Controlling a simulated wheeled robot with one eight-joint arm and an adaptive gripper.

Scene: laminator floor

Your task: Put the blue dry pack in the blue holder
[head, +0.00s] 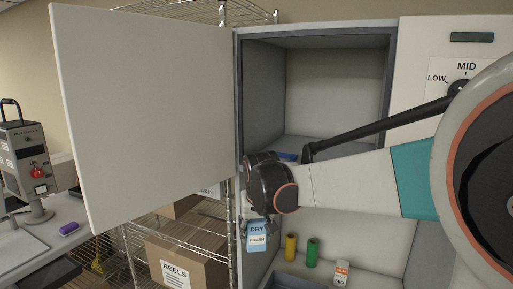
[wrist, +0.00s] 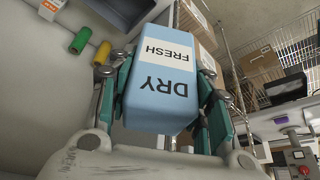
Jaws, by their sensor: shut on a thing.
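A small blue piece (head: 288,157) shows on the floor of the upper compartment, partly hidden behind my arm. I cannot tell for sure that it is the blue holder.
The cabinet door (head: 145,115) stands wide open at left. The upper compartment (head: 335,90) looks mostly empty. Below are a yellow roll (head: 290,246), a green roll (head: 312,252) and a white-orange box (head: 341,272). A wire rack with a REELS carton (head: 185,264) stands left.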

